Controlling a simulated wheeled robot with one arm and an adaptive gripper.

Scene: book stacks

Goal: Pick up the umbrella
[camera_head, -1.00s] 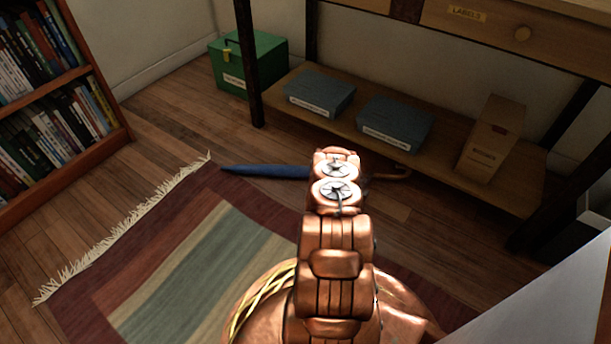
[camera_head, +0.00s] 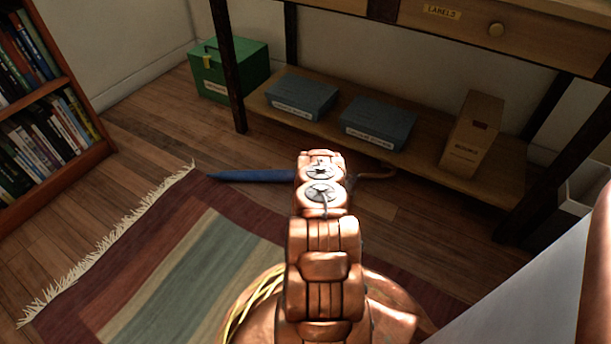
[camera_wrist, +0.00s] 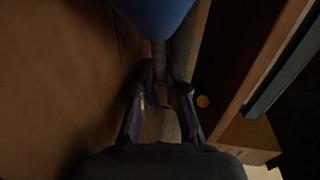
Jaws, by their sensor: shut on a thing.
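The umbrella has a blue closed canopy (camera_head: 250,176) and a brown curved handle (camera_head: 380,174). In the head view it lies low across the floor by the far edge of the rug, its tip to the left and its handle to the right. My arm hides its middle. In the wrist view the canopy (camera_wrist: 155,14) is at the top, with a narrow shaft below it running between the fingers. My gripper (camera_wrist: 159,90) is shut on the umbrella just below the canopy. In the head view my gripper is hidden behind my arm.
A desk's lower shelf (camera_head: 425,160) stands close behind the umbrella, holding two blue boxes (camera_head: 302,97) and a tan box file (camera_head: 472,135). A green box (camera_head: 228,72) stands left of it. A striped rug (camera_head: 185,270) covers the floor in front; a bookcase (camera_head: 85,165) is at left.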

